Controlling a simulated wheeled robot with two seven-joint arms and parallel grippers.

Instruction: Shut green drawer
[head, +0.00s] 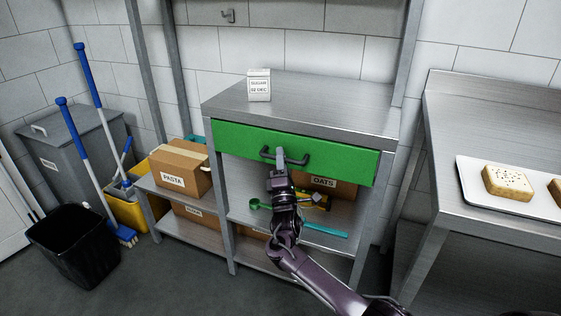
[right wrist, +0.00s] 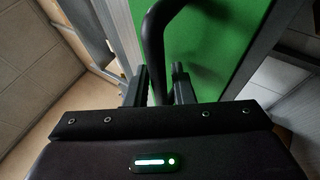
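The green drawer (head: 345,162) sits under the top of the metal shelf unit, with a dark bar handle (head: 297,159) on its front. Its front lies close under the top's front edge; I cannot tell exactly how far out it stands. My right gripper (head: 280,157) is at the handle's middle. In the right wrist view, the handle (right wrist: 153,45) passes between the two fingers of my right gripper (right wrist: 160,85), and a narrow gap shows on one side. The green drawer front (right wrist: 215,45) is behind it. My left gripper is not in view.
A small white labelled box (head: 259,86) stands on the unit's top (head: 320,100). Cardboard boxes (head: 181,170) and a green scoop (head: 257,204) are on lower shelves. At right, a metal table (head: 445,130) holds a tray with bread. A black bin (head: 75,248) and mops are at left.

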